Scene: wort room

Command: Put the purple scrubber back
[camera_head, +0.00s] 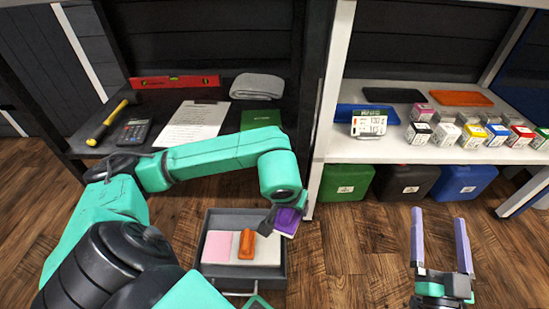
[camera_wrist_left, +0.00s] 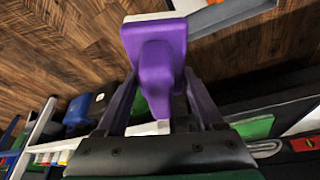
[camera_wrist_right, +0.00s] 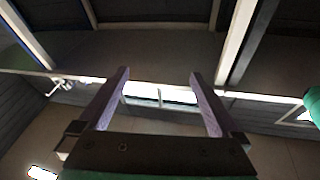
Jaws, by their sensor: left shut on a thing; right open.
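The purple scrubber (camera_head: 288,221) is held in my left gripper (camera_head: 277,213), over the back right corner of a dark grey tray (camera_head: 245,218). In the left wrist view the purple scrubber (camera_wrist_left: 155,50) has its grip between the two fingers of my left gripper (camera_wrist_left: 163,88). The tray holds a pink pad (camera_head: 216,246), a white pad (camera_head: 268,251) and an orange scrubber (camera_head: 246,244). The gap between the purple scrubber and the tray is hard to judge. My right gripper (camera_head: 441,240) is open and empty, right of the tray; it also shows in the right wrist view (camera_wrist_right: 158,78).
A dark shelf behind the tray holds a clipboard (camera_head: 193,122), a calculator (camera_head: 133,131), a hammer (camera_head: 108,124) and a grey towel (camera_head: 257,86). A white shelf (camera_head: 400,150) at right holds several small boxes. Bins (camera_head: 346,183) stand beneath it. Floor right of the tray is clear.

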